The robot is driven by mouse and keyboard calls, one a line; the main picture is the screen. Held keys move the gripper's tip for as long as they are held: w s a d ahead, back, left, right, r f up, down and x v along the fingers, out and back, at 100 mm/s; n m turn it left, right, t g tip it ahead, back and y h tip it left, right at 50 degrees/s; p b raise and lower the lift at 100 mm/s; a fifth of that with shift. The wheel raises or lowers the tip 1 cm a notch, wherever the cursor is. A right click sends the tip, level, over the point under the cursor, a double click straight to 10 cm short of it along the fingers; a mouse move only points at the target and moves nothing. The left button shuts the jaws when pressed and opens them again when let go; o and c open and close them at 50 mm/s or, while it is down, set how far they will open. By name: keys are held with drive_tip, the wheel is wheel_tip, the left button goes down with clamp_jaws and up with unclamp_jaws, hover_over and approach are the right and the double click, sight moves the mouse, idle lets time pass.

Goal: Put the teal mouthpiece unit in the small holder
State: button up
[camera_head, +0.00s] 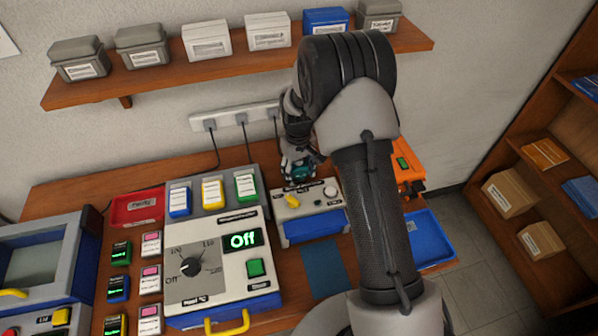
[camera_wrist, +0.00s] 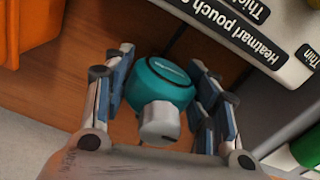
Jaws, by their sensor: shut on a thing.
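The teal mouthpiece unit (camera_wrist: 160,82) has a rounded teal body and a grey cylindrical end. My gripper (camera_wrist: 160,70) is shut on it, with one finger on each side of the teal body. In the head view the unit shows as a small teal patch (camera_head: 302,172) under my gripper (camera_head: 297,160), behind the white and blue device. My arm hides part of that area. I cannot make out which thing is the small holder.
A white and blue device (camera_head: 300,214) with a yellow knob stands just in front of my gripper. An orange bin (camera_head: 407,172) and blue tray (camera_head: 430,240) lie right of my arm. The sealer with the "Off" display (camera_head: 205,265) stands left. A power strip (camera_head: 235,114) is behind.

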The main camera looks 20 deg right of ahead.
drive_tip(key=shift+f, duration=0.2)
drive_tip(key=o, duration=1.3)
drive_tip(key=shift+r, duration=0.1)
